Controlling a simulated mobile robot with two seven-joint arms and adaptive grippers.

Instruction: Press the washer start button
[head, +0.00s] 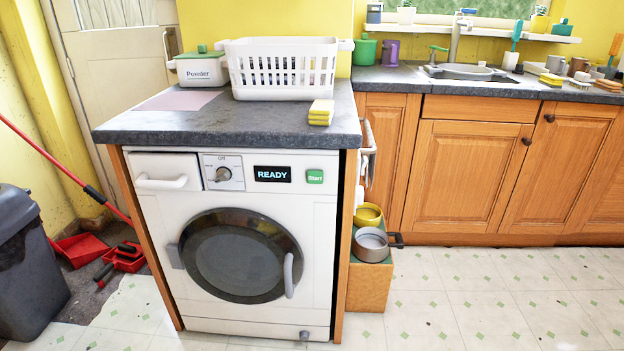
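A white front-loading washer (160,235) stands under a dark grey countertop in the head view. Its green start button (315,176), labelled "Start", is at the upper right of the panel. A small display (272,174) left of the button reads "READY". A dial (223,174) and a drawer handle (162,182) are further left. The round dark door (240,255) looks shut, with a grey handle (292,275) at its right. Nothing covers the button. Neither of my grippers shows in this view.
On the countertop (190,122) above the washer are a white basket (283,68), a powder box (201,68) and yellow sponges (321,112). A grey bin (28,260) and red dustpan (82,249) stand at left. Pans (371,243) sit on a box at right. Floor at front right is clear.

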